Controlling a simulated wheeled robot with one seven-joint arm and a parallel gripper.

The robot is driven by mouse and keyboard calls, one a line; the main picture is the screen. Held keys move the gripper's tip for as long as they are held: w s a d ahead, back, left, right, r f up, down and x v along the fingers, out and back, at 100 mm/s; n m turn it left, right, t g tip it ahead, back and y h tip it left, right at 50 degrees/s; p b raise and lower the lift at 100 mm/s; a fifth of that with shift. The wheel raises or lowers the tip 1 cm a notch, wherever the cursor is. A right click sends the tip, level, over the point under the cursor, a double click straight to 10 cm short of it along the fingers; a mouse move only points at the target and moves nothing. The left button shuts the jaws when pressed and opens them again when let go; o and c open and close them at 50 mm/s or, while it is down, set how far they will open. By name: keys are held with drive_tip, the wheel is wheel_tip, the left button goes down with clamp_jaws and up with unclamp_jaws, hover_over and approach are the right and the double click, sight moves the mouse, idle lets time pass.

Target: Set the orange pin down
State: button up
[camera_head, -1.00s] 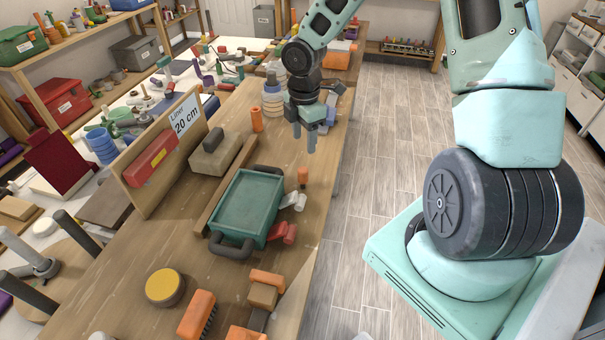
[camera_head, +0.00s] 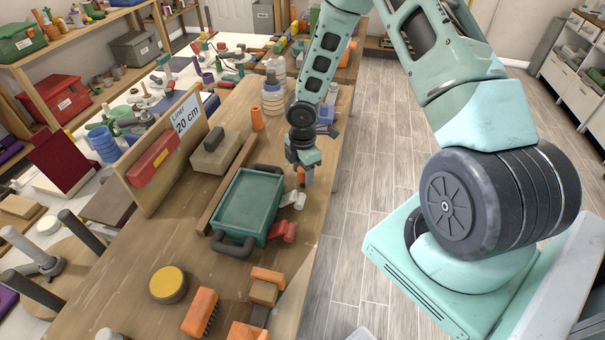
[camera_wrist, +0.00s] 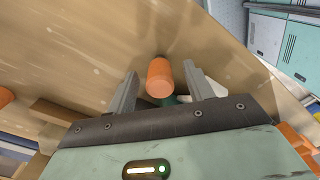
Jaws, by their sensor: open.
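The orange pin (camera_head: 301,176) stands upright on the wooden bench, just right of the green tray's far corner. My gripper (camera_head: 305,178) is lowered over it and partly hides it in the head view. In the wrist view the pin (camera_wrist: 160,80) shows its round end between the two grey fingers of my gripper (camera_wrist: 162,76).
The green tray (camera_head: 222,217) with dark handles lies left of the pin. A red piece (camera_head: 283,231) and a pale piece (camera_head: 293,200) lie nearby. Another orange cylinder (camera_head: 256,119) and a bottle (camera_head: 273,102) stand farther back. The bench edge is close on the right.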

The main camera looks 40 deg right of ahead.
clamp_jaws()
